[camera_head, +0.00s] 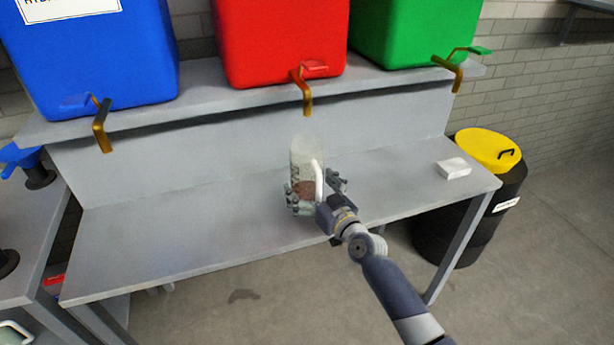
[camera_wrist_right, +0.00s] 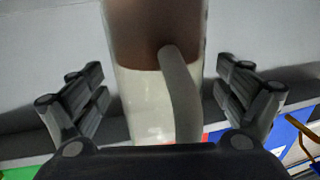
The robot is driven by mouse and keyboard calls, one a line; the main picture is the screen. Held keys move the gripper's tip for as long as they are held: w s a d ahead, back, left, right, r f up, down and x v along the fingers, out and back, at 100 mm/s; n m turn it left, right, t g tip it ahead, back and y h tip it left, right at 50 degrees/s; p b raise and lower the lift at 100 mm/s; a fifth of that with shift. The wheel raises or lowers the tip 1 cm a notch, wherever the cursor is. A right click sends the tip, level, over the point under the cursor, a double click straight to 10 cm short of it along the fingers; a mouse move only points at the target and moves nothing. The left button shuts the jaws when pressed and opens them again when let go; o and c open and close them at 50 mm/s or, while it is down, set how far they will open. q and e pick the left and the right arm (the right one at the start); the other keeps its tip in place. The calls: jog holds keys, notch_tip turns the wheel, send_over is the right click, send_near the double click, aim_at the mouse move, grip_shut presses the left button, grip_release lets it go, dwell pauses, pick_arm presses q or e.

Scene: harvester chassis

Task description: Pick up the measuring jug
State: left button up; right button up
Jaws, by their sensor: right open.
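The measuring jug (camera_head: 306,155) is a clear, tall vessel with a white handle, standing on the grey bench below the red container. Something brownish shows in its lower part. My right gripper (camera_head: 317,190) is at the jug, with one finger to each side of it. In the right wrist view the jug (camera_wrist_right: 140,100) and its pale handle fill the middle between the open fingers of the gripper (camera_wrist_right: 160,100). Gaps show between the fingers and the jug on both sides. My left gripper is not in the head view.
The grey bench (camera_head: 220,215) is mostly clear. A white block (camera_head: 453,168) lies at its right. Blue (camera_head: 95,55), red (camera_head: 270,45) and green (camera_head: 415,30) containers with brass taps stand on the shelf above. A black drum with a yellow lid (camera_head: 487,150) stands at the right.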

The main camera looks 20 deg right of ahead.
jog(key=shift+w+a, duration=0.1)
jog(key=shift+w, duration=0.3)
jog(key=shift+s, duration=0.1)
jog(key=shift+c, duration=0.6)
jog(key=c, duration=1.3)
jog(key=shift+c, duration=0.7)
jog(key=shift+r, duration=0.1)
